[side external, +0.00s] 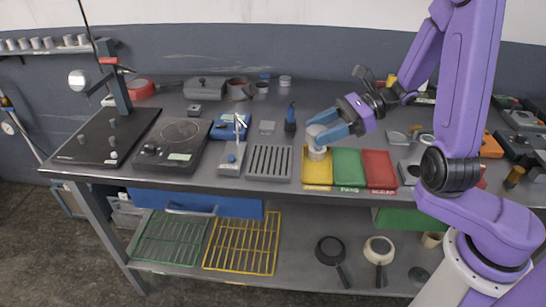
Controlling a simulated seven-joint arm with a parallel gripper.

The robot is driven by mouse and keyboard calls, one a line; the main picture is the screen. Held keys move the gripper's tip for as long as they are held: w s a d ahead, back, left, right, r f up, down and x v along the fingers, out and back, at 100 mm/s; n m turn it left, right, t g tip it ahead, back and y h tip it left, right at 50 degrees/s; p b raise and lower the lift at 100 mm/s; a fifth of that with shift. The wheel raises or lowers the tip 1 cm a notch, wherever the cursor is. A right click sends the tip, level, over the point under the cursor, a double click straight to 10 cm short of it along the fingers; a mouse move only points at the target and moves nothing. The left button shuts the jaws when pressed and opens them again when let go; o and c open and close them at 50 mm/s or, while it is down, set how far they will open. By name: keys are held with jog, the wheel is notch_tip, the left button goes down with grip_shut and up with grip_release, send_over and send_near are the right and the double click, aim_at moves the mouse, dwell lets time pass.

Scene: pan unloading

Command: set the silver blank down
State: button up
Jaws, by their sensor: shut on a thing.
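My gripper (315,130) has blue fingers and reaches in from the right, above the back of the yellow tray. It is shut on a pale silver round piece, the silver blank (315,131), partly hidden by the near finger. A pale cylinder (317,153) shows just below the fingers, at the back of the yellow tray (317,176). I cannot tell whether it is part of the held blank or a separate piece under it, nor whether it touches the tray floor.
A green tray (348,170) and a red tray (378,170) stand right of the yellow one, seemingly empty. A slotted grey rack (269,162) is to the left. A blue-topped bottle (290,121) stands close behind left. Metal parts (397,137) lie right of the gripper.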

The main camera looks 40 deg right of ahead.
jog(key=w+a+f, duration=0.2)
jog(key=w+f, duration=0.2)
jog(key=w, duration=0.5)
send_over(276, 159)
jog(key=f, duration=0.5)
jog(key=shift+s+f, duration=0.15)
jog(key=shift+s, duration=0.15)
jog(key=shift+w+f, duration=0.15)
jog(key=shift+f, duration=0.05)
jog(key=shift+w+f, duration=0.1)
jog(key=shift+f, duration=1.5)
jog(key=shift+f, duration=0.1)
jog(key=o, duration=1.1)
